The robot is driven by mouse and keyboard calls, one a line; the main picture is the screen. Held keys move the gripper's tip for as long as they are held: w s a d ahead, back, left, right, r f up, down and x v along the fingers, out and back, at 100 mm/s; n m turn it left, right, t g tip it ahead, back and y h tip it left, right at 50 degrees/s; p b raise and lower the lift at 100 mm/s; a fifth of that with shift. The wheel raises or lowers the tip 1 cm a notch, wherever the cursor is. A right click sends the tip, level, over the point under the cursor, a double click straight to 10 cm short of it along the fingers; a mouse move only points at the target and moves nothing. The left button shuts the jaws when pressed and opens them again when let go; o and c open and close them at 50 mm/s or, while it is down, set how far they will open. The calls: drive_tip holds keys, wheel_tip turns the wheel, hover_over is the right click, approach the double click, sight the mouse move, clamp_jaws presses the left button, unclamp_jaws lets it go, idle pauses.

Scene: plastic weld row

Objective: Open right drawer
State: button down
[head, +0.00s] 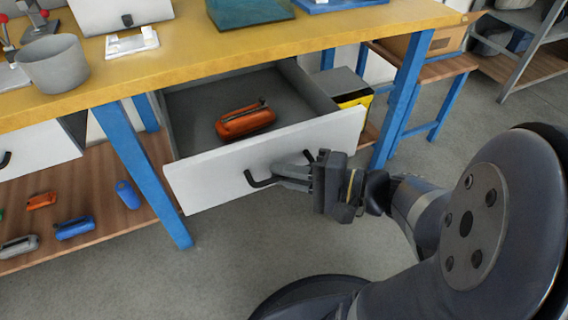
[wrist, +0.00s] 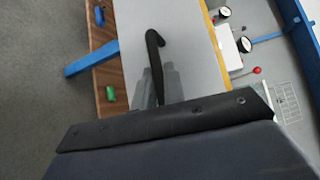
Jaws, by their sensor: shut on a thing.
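The right drawer (head: 190,186) has a white front and stands pulled out from under the yellow workbench, its grey inside showing. An orange tool (head: 245,121) lies on the drawer floor. My gripper (head: 285,176) is at the drawer's front, shut on its black bar handle (head: 258,181). In the wrist view the handle (wrist: 153,45) runs up from between my grey fingers (wrist: 156,84), against the white drawer front (wrist: 185,35). The exact contact between fingers and handle is partly hidden.
The yellow workbench (head: 190,70) has blue legs (head: 140,172); one stands left of the drawer, another (head: 403,95) right. A grey cup (head: 54,64) sits on top. A lower wooden shelf (head: 95,215) holds small orange, blue and grey items.

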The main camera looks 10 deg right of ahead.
drive_tip(key=c, duration=1.5)
unclamp_jaws()
drive_tip(key=p+v, duration=0.2)
drive_tip(key=v, duration=0.8)
drive_tip(key=shift+s+d, duration=0.2)
drive_tip(key=shift+d, duration=0.15)
drive_tip(key=shift+a, duration=0.1)
drive_tip(key=shift+b+x, duration=1)
drive_tip(key=shift+x, duration=4.35)
drive_tip(key=shift+w, duration=0.1)
